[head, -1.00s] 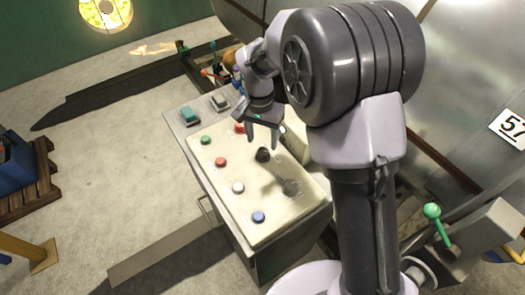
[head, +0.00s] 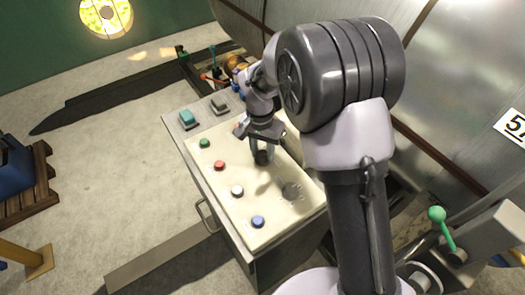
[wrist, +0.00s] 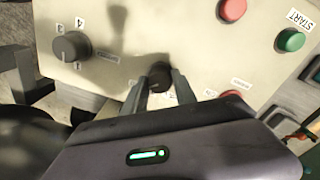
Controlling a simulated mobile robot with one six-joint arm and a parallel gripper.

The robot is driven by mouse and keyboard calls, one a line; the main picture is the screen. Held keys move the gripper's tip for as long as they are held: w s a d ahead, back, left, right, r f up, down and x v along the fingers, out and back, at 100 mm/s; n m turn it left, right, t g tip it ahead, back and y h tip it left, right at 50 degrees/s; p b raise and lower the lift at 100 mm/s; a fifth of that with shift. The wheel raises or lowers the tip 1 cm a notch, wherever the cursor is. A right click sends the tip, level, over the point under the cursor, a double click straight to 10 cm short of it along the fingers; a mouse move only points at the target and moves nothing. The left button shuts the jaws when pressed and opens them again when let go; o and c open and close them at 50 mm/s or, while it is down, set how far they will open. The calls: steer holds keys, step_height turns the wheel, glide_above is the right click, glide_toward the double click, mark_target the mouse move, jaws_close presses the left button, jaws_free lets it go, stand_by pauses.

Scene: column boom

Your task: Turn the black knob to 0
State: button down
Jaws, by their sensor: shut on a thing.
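The black knob (head: 261,158) stands on the cream panel (head: 240,211) of the console. My gripper (head: 262,152) reaches down from above, with its fingers on either side of the knob. In the wrist view, the black knob (wrist: 159,70) sits between the two fingertips of my gripper (wrist: 162,82), which is shut on it. The fingers hide parts of the knob's sides. Small labels lie around it, partly covered by the fingers and too small to read, so I cannot tell the knob's setting.
A larger dark grey knob (wrist: 72,46) with a numbered scale is nearby. Green (head: 204,143), red (head: 219,165), white (head: 237,190) and blue (head: 258,221) buttons line the panel's left side. Another red button (wrist: 232,96) is close to my gripper. A green-balled lever (head: 437,213) stands at right.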

steer(key=n+p, duration=0.2)
steer(key=n, duration=0.2)
steer(key=shift+r, duration=0.15)
steer(key=n+p, duration=0.2)
steer(key=n, duration=0.2)
steer(key=shift+n, duration=0.3)
stand_by(0.4)
steer(key=c, duration=1)
jaws_free()
